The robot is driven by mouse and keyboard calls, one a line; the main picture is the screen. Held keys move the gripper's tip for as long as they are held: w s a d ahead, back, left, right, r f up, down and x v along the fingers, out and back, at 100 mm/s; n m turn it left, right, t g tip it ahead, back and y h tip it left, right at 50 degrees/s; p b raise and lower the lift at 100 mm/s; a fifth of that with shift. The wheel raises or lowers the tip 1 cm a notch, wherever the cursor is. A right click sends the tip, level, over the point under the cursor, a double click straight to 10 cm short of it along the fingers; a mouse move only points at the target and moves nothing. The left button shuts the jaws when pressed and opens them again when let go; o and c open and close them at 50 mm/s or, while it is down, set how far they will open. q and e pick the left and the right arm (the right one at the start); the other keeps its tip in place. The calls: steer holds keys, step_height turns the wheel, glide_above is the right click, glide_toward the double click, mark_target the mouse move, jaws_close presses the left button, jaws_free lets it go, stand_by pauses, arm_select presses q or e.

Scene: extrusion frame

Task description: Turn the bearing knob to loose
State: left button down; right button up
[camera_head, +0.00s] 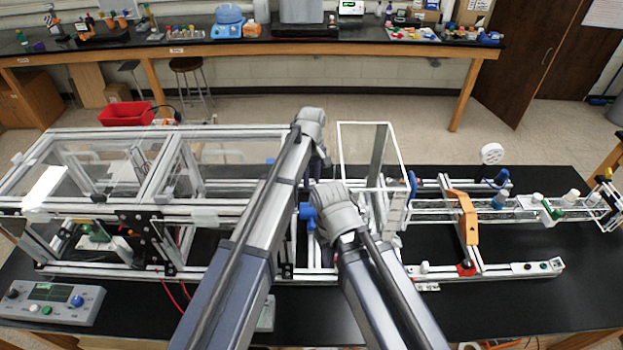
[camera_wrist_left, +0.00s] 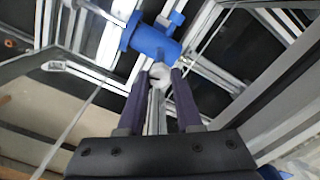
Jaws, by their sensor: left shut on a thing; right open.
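My left gripper (camera_wrist_left: 160,92) has its two dark fingers closed on a small pale knob (camera_wrist_left: 160,74) in the left wrist view. The knob sits right beside a blue cylindrical fitting (camera_wrist_left: 155,42) on the metal frame; I cannot read any mark of its setting.
The aluminium extrusion frame (camera_head: 90,207) fills the left of the black bench. A clear upright panel (camera_head: 360,152) stands right of my left wrist. An orange bracket (camera_head: 463,215) and a rack of bottles (camera_head: 545,210) are at the right. A control box (camera_head: 52,302) sits front left.

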mark_target(311, 182)
stand_by(0.4)
arm_select(q)
steer(key=c, duration=0.6)
jaws_free()
steer(key=shift+r, duration=0.15)
step_height(311, 182, up, 8)
steer(key=p, duration=0.8)
steer(key=shift+f, duration=0.2)
